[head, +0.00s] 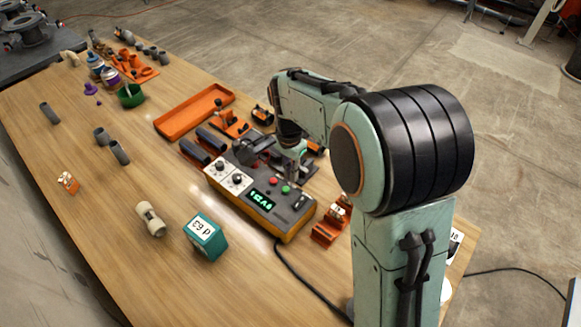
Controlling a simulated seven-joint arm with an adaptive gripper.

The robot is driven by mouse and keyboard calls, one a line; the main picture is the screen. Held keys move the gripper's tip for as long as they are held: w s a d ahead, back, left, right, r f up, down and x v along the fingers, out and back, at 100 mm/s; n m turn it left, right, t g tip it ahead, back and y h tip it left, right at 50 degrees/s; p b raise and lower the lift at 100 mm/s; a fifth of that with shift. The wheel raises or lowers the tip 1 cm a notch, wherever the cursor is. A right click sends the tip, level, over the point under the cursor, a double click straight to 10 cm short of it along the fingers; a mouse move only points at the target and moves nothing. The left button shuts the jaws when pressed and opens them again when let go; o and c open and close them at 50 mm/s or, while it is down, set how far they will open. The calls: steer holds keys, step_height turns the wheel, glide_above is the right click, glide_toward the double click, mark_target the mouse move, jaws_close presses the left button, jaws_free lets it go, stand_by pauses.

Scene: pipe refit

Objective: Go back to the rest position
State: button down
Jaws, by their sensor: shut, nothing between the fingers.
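My arm rises at the right and bends over the workbench (75,215). My gripper (294,173) points down just behind the control box, over dark equipment. It is small and partly hidden against the dark parts, but it looks shut and empty. The control box (259,192) has a white panel with dials, a green display, and red and green buttons. Whether my gripper touches anything below cannot be told.
An empty orange tray (195,111) lies behind the box. A teal box (204,237), a beige pipe fitting (150,219) and grey pipe pieces (119,152) are on the left. An orange holder (331,221) stands near my arm. The front left bench is mostly clear.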

steer(key=s+d+r+t, duration=0.35)
steer(key=s+r, duration=0.25)
steer(key=r, duration=0.5)
steer(key=s+f+n+g, duration=0.2)
steer(key=s+n, duration=0.3)
steer(key=s, duration=0.4)
steer(key=s+f+n+g+y, duration=0.1)
steer(key=s+n, duration=0.4)
steer(key=s, duration=0.5)
step_height(320, 180, down, 2)
steer(key=shift+d+f+g, duration=0.25)
steer(key=shift+d+g, duration=0.2)
stand_by(0.3)
